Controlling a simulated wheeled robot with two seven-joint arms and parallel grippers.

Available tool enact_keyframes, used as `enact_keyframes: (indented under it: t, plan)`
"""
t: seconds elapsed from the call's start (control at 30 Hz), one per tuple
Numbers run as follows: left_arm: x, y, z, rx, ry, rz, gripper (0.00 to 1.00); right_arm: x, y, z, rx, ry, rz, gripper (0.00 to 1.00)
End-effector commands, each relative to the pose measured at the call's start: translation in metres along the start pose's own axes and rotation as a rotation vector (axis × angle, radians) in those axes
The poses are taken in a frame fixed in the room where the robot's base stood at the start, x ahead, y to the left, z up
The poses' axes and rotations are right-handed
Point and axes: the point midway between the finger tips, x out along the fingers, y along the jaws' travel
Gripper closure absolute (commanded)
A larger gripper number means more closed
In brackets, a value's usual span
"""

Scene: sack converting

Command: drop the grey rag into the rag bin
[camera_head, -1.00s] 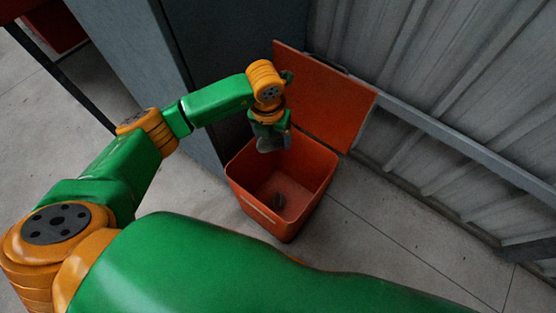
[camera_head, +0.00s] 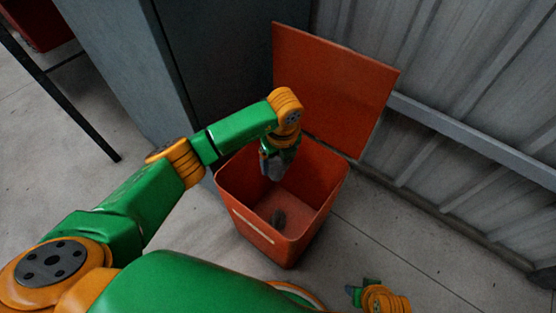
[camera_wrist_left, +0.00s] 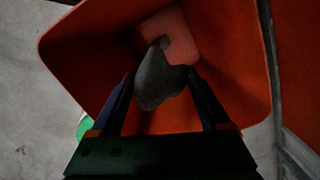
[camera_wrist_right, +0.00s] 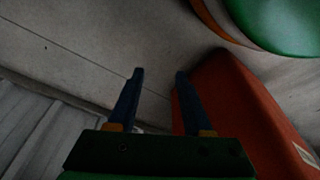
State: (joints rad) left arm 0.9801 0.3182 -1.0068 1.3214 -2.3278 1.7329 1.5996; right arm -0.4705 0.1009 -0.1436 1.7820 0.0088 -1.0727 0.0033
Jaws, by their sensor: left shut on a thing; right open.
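The orange rag bin (camera_head: 262,238) stands open on the floor, its lid (camera_head: 335,90) raised at the back. My left gripper (camera_wrist_left: 161,78) points down over the bin's opening, at the back left in the head view. It is shut on the grey rag (camera_wrist_left: 157,85), which hangs between the fingers; the rag also shows in the head view (camera_head: 274,168). A small dark grey lump (camera_head: 279,217) shows on the bin floor; I cannot tell what it is. My right gripper (camera_wrist_right: 158,75) is open and empty, outside the bin, with the bin's outer wall (camera_wrist_right: 235,115) beside it.
A grey cabinet (camera_head: 120,60) stands behind the bin at the left. A corrugated metal wall (camera_head: 470,100) with a rail (camera_head: 470,140) runs along the right. A dark table leg (camera_head: 65,95) is at the far left.

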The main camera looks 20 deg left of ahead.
Motion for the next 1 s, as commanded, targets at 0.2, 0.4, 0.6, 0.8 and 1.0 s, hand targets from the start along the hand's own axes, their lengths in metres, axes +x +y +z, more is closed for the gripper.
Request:
enact_keyframes:
  t: [0.2, 0.4, 0.6, 0.8, 1.0]
  plan:
    - [0.001, 0.0, 0.0, 0.001, 0.0, 0.0, 0.76, -0.003, 0.0, -0.002, 0.0, 0.003, 0.0, 0.5]
    - [0.001, 0.0, 0.0, 0.001, 0.0, 0.0, 0.0, -0.003, 0.0, -0.002, 0.0, 0.003, 0.0, 0.5]
    - [-0.001, 0.0, 0.0, 0.001, 0.0, 0.0, 0.0, -0.004, 0.0, -0.002, 0.0, 0.004, 0.0, 0.5]
    - [-0.036, -0.001, 0.001, 0.002, -0.001, -0.003, 0.0, 0.013, 0.001, 0.016, -0.004, -0.023, 0.003, 0.5]
    - [-0.066, -0.001, 0.0, 0.001, 0.0, -0.001, 0.0, 0.03, 0.001, 0.036, -0.008, -0.036, 0.005, 0.5]
